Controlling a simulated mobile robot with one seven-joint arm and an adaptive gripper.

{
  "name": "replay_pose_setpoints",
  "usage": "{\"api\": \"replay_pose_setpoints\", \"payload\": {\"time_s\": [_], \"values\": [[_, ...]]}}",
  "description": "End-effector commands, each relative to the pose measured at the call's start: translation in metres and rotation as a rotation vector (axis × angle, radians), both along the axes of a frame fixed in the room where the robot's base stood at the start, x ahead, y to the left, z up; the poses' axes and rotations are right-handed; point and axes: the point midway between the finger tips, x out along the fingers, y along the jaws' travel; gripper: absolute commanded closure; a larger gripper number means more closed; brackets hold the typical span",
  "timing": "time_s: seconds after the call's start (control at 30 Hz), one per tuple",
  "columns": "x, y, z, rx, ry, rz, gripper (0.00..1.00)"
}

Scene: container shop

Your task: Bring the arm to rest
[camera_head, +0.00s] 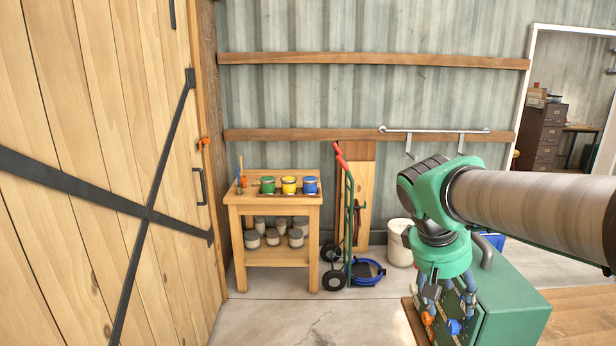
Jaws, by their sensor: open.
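My arm reaches in from the right edge, with a grey-brown link and a green wrist. My gripper (447,302) hangs below the wrist, pointing down, with its fingers apart. I see nothing held between the fingers, though the view there is partly blocked. The gripper is in front of the side of a green metal cabinet (512,300). A small orange part (428,318) and a blue part (454,327) show close to the fingertips. I cannot tell whether the fingers touch them.
A wooden stand (272,203) at the back left holds green, yellow and blue paint cans, with grey-lidded jars below. A hand truck (348,225), a blue hose (368,272) and a white bucket (399,243) stand right of it. A wooden door (90,180) fills the left. The concrete floor between is clear.

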Motion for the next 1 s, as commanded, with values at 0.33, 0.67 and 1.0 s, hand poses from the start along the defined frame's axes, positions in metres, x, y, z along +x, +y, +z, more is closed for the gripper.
{"api": "replay_pose_setpoints", "payload": {"time_s": [0.33,0.67,1.0], "values": [[-0.077,0.026,-0.004,0.163,-0.129,-0.032,0.47],[-0.14,0.053,-0.019,0.31,-0.257,-0.066,0.47],[-0.176,0.072,-0.034,0.41,-0.348,-0.092,0.47]]}}
